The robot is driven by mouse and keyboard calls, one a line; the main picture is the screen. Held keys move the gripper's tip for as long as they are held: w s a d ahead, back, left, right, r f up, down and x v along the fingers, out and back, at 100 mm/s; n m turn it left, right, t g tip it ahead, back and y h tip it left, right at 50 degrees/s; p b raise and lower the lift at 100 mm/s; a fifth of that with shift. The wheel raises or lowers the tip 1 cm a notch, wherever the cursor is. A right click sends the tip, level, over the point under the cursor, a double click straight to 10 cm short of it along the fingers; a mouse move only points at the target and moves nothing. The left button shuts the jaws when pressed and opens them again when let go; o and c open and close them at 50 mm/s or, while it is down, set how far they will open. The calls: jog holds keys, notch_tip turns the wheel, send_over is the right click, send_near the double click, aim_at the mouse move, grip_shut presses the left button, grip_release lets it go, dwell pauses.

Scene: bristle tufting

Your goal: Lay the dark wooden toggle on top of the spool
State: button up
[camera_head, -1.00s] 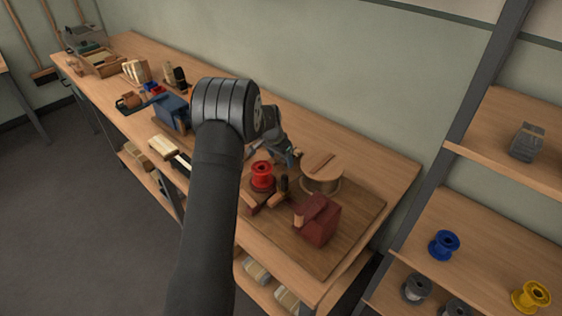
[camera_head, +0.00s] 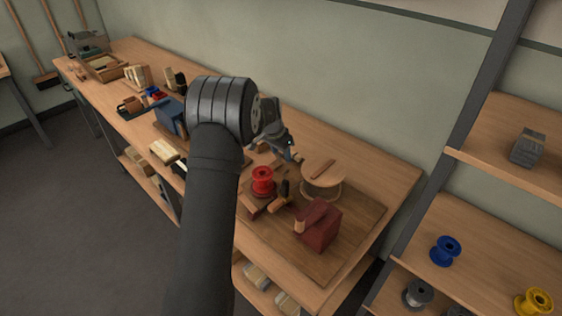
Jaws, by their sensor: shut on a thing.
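My gripper (camera_head: 293,156) is just left of and behind this spool, above the bench. A small brown piece shows at its tips, and the jaws are shut on it. It is too small to identify. My arm hides part of the bench. A red spool (camera_head: 263,181) stands to the left of the wooden one.
A dark red block-shaped thing (camera_head: 319,224) stands in front of the wooden spool. A dark-handled tool (camera_head: 281,197) and wooden pieces lie by the red spool on a brown board (camera_head: 345,240). A shelf rack (camera_head: 480,265) with coloured spools stands at right. The bench right of the wooden spool is clear.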

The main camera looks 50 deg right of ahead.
aim_at(281, 156)
notch_tip(281, 156, up, 5)
jog(key=shift+f, duration=0.1)
jog(key=a+r+n+t, duration=0.1)
jog(key=a+n, duration=0.1)
jog(key=n, duration=0.2)
jog(key=s+a+r+n+t+y, duration=0.1)
jog(key=a+n, duration=0.2)
jog(key=n, duration=0.2)
jog(key=a+r+n+t+y, duration=0.1)
jog(key=a+n, duration=0.2)
jog(key=n, duration=0.1)
jog(key=shift+s+r+n, duration=0.25)
jog(key=shift+s+n, duration=0.05)
jog(key=shift+s+a+f+n+y, duration=0.1)
jog(key=shift+a+f+n+y, duration=0.2)
jog(key=shift+a+f+n, duration=0.65)
jog(key=shift+s+a+f+n+y, duration=0.1)
jog(key=shift+a+f+n+y, duration=0.4)
jog(key=shift+n, duration=0.75)
jog(key=shift+d+f, duration=0.15)
jog(key=shift+f, duration=0.1)
jog(key=shift+f, duration=0.3)
jog(key=shift+f, duration=0.45)
